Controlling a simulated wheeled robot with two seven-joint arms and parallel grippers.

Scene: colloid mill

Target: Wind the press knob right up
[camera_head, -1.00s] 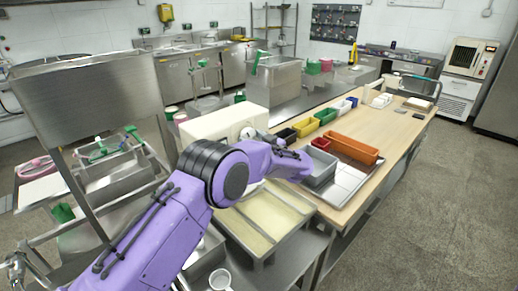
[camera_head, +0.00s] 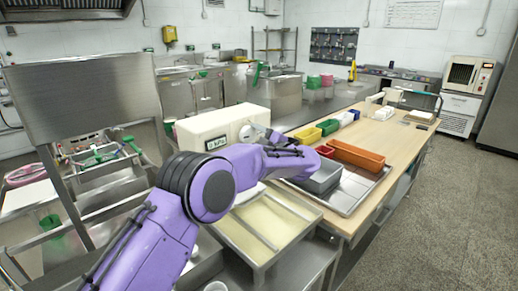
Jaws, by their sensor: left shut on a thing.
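A cream-white press box (camera_head: 200,125) with a small kPa readout (camera_head: 216,143) on its front stands left of the middle. The press knob (camera_head: 246,133) is a small round part at the box's right end, partly covered. My purple left arm comes in from the lower left and bends back toward the box. My left gripper (camera_head: 259,130) is shut on the knob; its fingertips are small and hard to make out. Below the box is a metal-framed tray with pale yellow contents (camera_head: 262,222), partly hidden by my arm. My right gripper is out of view.
On the wooden worktop (camera_head: 385,140) stand a grey bin (camera_head: 322,178), an orange bin (camera_head: 357,155), a metal tray (camera_head: 352,190) and several small coloured bins. A steel panel (camera_head: 85,95) rises at the left. The floor at the right is clear.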

